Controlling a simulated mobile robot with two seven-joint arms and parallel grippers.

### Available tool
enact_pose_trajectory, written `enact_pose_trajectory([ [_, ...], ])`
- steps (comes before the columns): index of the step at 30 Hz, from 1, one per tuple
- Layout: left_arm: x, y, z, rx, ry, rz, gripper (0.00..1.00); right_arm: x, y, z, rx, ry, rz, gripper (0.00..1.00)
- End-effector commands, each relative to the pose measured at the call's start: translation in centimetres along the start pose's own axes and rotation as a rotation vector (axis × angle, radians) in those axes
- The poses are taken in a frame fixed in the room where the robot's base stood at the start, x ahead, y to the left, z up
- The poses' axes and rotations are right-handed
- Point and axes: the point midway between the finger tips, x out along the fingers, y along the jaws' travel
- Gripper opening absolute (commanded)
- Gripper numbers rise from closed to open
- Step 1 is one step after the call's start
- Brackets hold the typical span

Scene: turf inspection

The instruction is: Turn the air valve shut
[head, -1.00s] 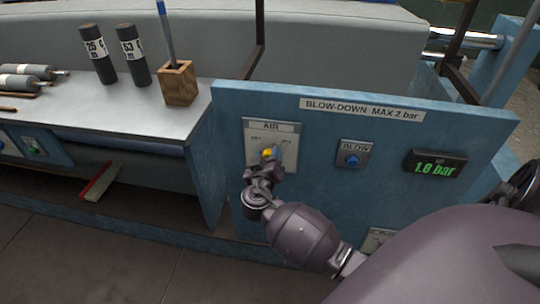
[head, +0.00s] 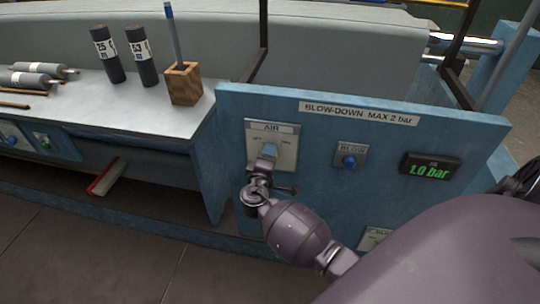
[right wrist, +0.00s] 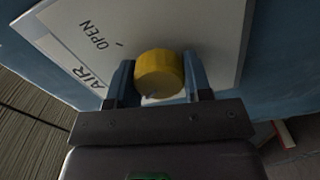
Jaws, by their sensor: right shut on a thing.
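The air valve is a yellow round knob (right wrist: 158,74) on a white plate marked AIR (head: 289,157). The plate fills much of the right wrist view, where AIR and OPEN can be read. My right gripper (head: 268,151) is at the plate, its blue fingers on both sides of the knob and shut on it. In the head view the fingers and wrist hide the knob. The pressure display (head: 430,168) reads 1.0 bar in green. My left gripper is not in view.
A blue BLOW button (head: 349,161) sits right of the AIR plate on the blue panel (head: 330,195). A steel shelf (head: 150,112) at left holds two dark cylinders, a wooden block (head: 184,84) with a rod in it, and rollers. A red-edged piece (head: 104,178) lies below.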

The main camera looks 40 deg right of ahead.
Motion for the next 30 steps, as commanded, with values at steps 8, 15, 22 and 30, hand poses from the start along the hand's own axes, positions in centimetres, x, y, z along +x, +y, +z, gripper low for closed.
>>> enact_pose_trajectory([
  [8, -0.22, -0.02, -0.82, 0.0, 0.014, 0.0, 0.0, 0.0, 0.07, -0.08, -0.124, 0.001, 0.001, 0.22],
  [15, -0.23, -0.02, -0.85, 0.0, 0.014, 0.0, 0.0, -0.01, -0.01, -0.07, -0.166, 0.001, 0.0, 0.22],
  [22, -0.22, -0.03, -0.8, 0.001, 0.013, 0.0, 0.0, -0.01, -0.06, -0.05, -0.171, 0.001, 0.0, 0.22],
  [30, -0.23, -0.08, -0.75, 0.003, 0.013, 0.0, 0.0, -0.01, -0.06, -0.04, -0.17, 0.001, 0.001, 0.61],
])
